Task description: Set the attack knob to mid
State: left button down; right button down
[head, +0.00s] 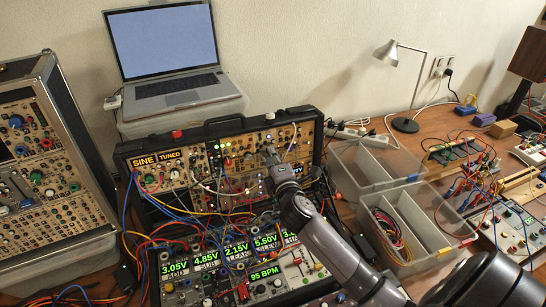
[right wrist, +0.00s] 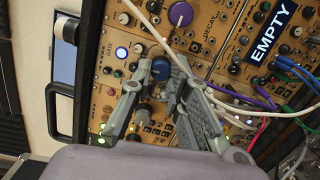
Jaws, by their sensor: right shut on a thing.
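My right gripper (head: 270,158) reaches the upper right of the tan synth panel (head: 226,160) in the head view. No attack label is legible, so I cannot tell whether this is the attack knob. A purple knob (right wrist: 180,14) sits above it, near lettering that seems to read DECAY. My left gripper is not in view.
White and purple cables (right wrist: 245,98) run close to the right of the fingers. An EMPTY label (right wrist: 269,36) is beyond. In the head view stand a laptop (head: 176,85), another synth case (head: 50,165), clear bins (head: 376,160) and a lamp (head: 408,52). Patch cables crowd the front panel.

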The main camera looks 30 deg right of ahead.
jog(key=shift+f+m, duration=0.1)
jog(key=shift+m, duration=0.5)
jog(key=c, duration=1.5)
grip_release()
jog(key=shift+s, duration=0.1)
jog(key=v, duration=1.2)
